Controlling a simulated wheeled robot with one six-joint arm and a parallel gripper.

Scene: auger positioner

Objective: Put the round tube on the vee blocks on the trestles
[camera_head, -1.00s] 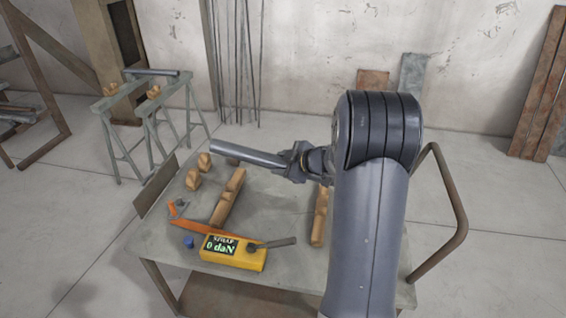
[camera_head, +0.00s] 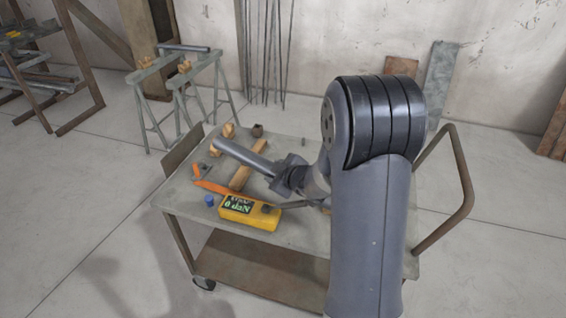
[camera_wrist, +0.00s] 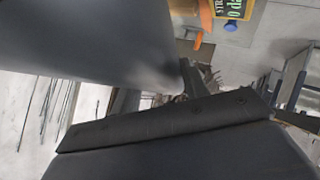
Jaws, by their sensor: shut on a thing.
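The round tube (camera_head: 240,157) is a plain grey cylinder. It sticks out of my gripper (camera_head: 288,178) to the upper left, over the cart top. My gripper is shut on it; the jaws are partly hidden by my arm. In the wrist view a large grey surface (camera_wrist: 80,45) and a dark finger-like part (camera_wrist: 160,122) fill much of the frame; the grip itself is unclear there. The two grey-green trestles (camera_head: 146,76) stand on the floor behind the cart. Small wooden vee blocks (camera_head: 184,66) sit on them, and a dark bar (camera_head: 184,48) lies across their far ends.
The cart (camera_head: 290,235) carries wooden blocks (camera_head: 228,131), a long wooden piece (camera_head: 248,166), a yellow display box (camera_head: 250,212), an orange tool (camera_head: 212,187) and a blue knob (camera_head: 209,200). A rack (camera_head: 50,80) stands at left. Floor between cart and trestles looks open.

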